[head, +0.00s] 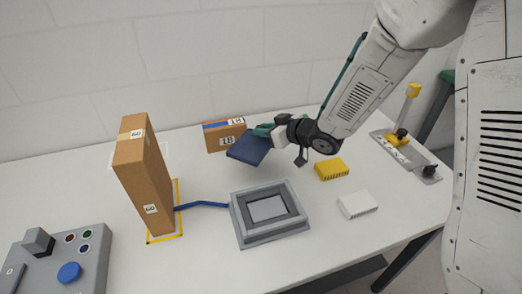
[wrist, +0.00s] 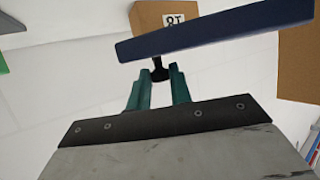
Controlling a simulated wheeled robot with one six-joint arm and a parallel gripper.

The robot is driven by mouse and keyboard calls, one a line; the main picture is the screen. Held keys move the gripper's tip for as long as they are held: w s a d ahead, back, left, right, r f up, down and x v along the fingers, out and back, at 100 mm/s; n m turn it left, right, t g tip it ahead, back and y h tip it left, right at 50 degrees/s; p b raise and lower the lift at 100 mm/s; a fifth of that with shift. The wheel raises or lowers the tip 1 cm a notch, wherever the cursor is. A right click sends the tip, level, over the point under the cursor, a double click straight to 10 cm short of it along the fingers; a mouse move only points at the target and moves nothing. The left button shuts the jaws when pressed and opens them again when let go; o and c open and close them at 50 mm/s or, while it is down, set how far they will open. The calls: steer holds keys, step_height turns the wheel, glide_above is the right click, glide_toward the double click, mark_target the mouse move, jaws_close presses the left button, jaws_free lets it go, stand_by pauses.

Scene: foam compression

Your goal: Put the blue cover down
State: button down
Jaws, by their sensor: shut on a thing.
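The blue cover (head: 248,149) is a flat dark-blue slab in the head view. My gripper (head: 268,131) is shut on it and holds it tilted in front of the small cardboard box, to the upper left of the grey square frame. In the wrist view the cover (wrist: 215,30) shows as a long blue edge across the top. My gripper's green fingers (wrist: 158,75) reach to a small black piece under the cover's edge. I cannot tell how high the cover is above the table.
A grey square frame (head: 240,222) sits mid-table with a blue hose (head: 203,204). A tall cardboard box (head: 147,180), small box (head: 217,140), yellow block (head: 331,169), white block (head: 358,204), control panel (head: 52,260) and grey plate with yellow handle (head: 404,154) stand around it.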

step_height(320, 180, down, 6)
steer(key=shift+d+f, duration=0.1)
steer(key=shift+f, duration=0.15)
steer(key=shift+f, duration=0.6)
steer(key=c, duration=1.3)
jaws_free()
steer(key=shift+o, duration=0.2)
steer(key=shift+r, duration=0.3)
steer(key=v, duration=1.2)
steer(key=shift+r, duration=0.35)
